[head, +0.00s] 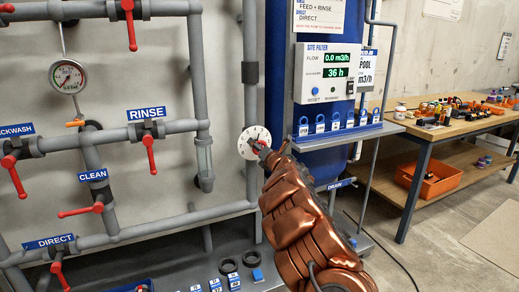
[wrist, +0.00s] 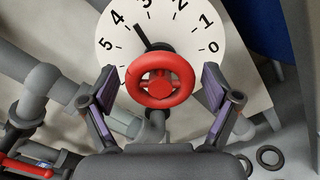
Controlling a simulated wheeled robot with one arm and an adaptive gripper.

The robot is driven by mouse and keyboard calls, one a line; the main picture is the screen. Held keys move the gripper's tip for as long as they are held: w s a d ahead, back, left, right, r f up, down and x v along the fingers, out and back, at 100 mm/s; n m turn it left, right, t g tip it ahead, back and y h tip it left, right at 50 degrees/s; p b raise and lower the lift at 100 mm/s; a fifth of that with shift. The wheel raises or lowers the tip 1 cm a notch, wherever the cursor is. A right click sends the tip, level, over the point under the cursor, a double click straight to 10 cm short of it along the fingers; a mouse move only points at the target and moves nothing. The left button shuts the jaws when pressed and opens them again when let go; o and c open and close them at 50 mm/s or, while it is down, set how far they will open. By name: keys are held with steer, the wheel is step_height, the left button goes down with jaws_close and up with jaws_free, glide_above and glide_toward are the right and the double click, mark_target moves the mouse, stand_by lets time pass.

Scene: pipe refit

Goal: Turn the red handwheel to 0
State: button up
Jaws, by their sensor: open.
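The red handwheel (wrist: 160,101) is in the middle of the wrist view, in front of a white dial (wrist: 205,35) numbered 0 to 5. The dial's black pointer (wrist: 141,35) points between 3 and 4. My gripper (wrist: 160,82) is open, with one finger on each side of the handwheel and a gap visible on both sides. In the head view, the dial (head: 245,141) sits on the grey pipework, and my copper-coloured arm reaches up to it. There the handwheel is mostly hidden by my gripper.
Red valve levers (head: 151,155) stand on pipes to the left. A blue filter housing (head: 278,80) with a display box (head: 327,72) stands close on the right. A wooden workbench (head: 440,132) is further right. Black rings (wrist: 270,156) lie below the dial.

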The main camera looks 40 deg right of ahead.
steer(key=c, duration=1.1)
